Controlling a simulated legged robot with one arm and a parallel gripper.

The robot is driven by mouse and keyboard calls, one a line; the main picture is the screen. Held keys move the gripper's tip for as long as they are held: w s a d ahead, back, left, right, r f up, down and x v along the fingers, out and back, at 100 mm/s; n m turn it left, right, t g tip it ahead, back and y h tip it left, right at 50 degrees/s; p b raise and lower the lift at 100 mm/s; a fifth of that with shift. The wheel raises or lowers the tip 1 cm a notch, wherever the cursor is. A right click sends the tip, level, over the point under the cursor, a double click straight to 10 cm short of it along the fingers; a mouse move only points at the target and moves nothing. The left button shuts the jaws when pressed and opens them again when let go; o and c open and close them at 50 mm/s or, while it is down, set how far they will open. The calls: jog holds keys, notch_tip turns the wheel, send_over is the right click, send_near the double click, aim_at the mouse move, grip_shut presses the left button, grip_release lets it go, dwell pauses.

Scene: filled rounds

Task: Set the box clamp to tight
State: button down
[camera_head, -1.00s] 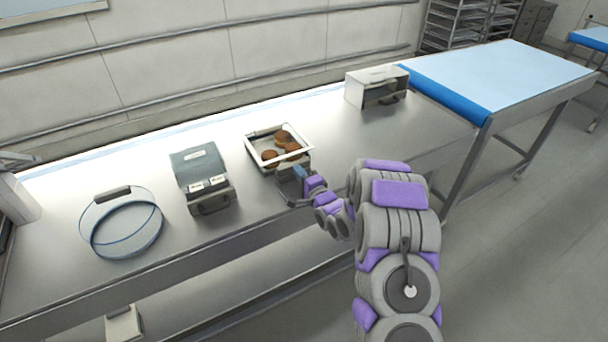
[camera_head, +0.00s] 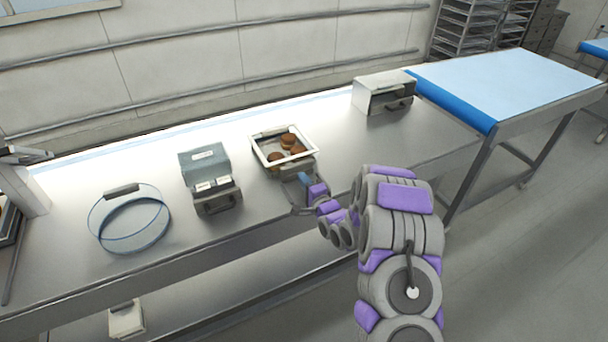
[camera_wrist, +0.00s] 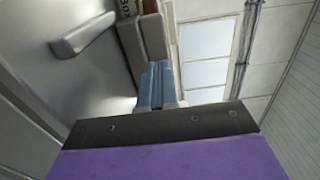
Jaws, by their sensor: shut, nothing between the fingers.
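A white-rimmed tray (camera_head: 257,150) holds several brown rounds (camera_head: 289,140) on the steel table. My gripper (camera_head: 300,190) is shut and empty, close to the blue piece. I cannot tell whether they touch, nor read the clamp's setting.
A grey-green lidded box (camera_head: 207,165) with white labels stands left of the tray. Further left is a clear round sieve-like hoop (camera_head: 131,247). A white box (camera_head: 372,92) with a dark handle stands at the back right. The table between tray and white box is clear.

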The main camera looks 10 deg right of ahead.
jog(key=s+d+r+n+g+h, duration=0.2)
jog(key=s+d+n+g, duration=0.15)
jog(key=s, duration=0.35)
jog(key=s+d+r+n+g+h, duration=0.1)
jog(key=s+d+n+g+h, duration=0.2)
jog(key=s, duration=0.4)
jog(key=s+r+n+g, duration=0.2)
jog(key=s+r+g, duration=0.2)
jog(key=s, duration=0.9)
jog(key=s+a+r+n+g, duration=0.1)
jog(key=s+r+n+g, duration=0.2)
jog(key=s, duration=1.1)
jog(key=s+a+r+n+g, duration=0.1)
jog(key=s+r+g, duration=0.4)
jog(key=s, duration=0.9)
jog(key=shift+s+r+n+h, duration=0.15)
jog(key=shift+r+n+h, duration=0.15)
jog(key=shift+r+n, duration=0.45)
